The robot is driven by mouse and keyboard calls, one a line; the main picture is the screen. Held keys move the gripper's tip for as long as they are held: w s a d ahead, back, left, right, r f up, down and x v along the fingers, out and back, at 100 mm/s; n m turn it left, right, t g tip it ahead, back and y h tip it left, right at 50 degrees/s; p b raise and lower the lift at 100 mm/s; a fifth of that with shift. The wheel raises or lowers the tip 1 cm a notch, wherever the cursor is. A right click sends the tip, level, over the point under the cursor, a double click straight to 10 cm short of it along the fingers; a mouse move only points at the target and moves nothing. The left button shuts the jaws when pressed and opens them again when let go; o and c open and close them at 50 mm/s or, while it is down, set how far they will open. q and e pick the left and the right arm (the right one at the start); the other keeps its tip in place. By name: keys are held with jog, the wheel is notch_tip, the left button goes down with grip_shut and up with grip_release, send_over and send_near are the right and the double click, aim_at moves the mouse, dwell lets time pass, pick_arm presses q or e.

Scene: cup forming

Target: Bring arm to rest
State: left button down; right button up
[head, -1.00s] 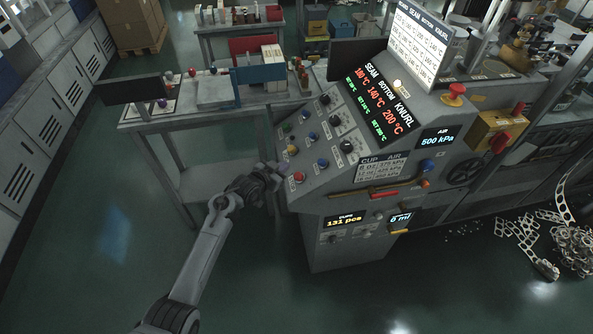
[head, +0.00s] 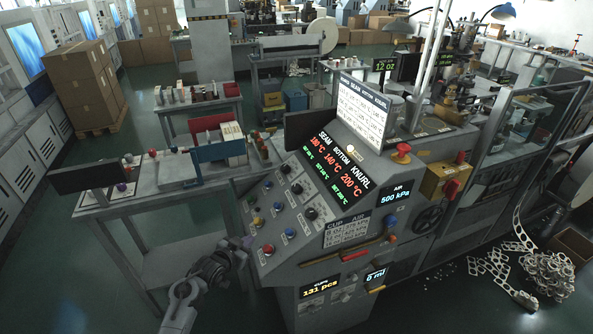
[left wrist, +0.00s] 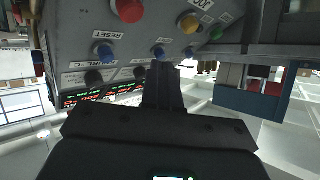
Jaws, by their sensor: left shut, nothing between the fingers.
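My left gripper (head: 240,247) is shut and empty in the head view, at the lower left edge of the grey control console (head: 290,262). In the left wrist view its closed fingers (left wrist: 163,88) point at the console's button panel, close to a blue button (left wrist: 159,53). I cannot tell whether the fingertips touch the panel. The red button (head: 268,249) sits just right of the gripper in the head view; it also shows at the top of the left wrist view (left wrist: 128,9). My right gripper is not in view.
A workbench (head: 150,205) with a blue bin (head: 212,166) stands left of the console. Metal scrap (head: 547,275) lies on the floor at the right. Stacked cartons (head: 85,85) stand at the back left. The floor at the lower left is clear.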

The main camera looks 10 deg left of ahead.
pick_arm(q)
jog(key=s+d+f+g, duration=0.2)
jog(key=s+f+g, duration=0.1)
jog(key=s+f, duration=1.5)
jog(key=s+d+r+g+y, duration=0.1)
jog(key=s+d+g, duration=0.1)
jog(key=s, duration=0.7)
jog(key=s+d+r+g+y, duration=0.1)
jog(key=s+r, duration=0.1)
jog(key=s, duration=0.7)
jog(key=s+r+n+g+y+p, duration=0.1)
jog(key=s+r+g, duration=0.1)
jog(key=s+r, duration=0.4)
jog(key=s+r+n+g, duration=0.2)
jog(key=s+r, duration=0.2)
jog(key=r, duration=0.5)
notch_tip(320, 180, up, 22)
jog(key=p, duration=2.2)
jog(key=shift+w+f+t, duration=0.2)
jog(key=shift+w+t, duration=0.1)
jog(key=shift+w, duration=0.05)
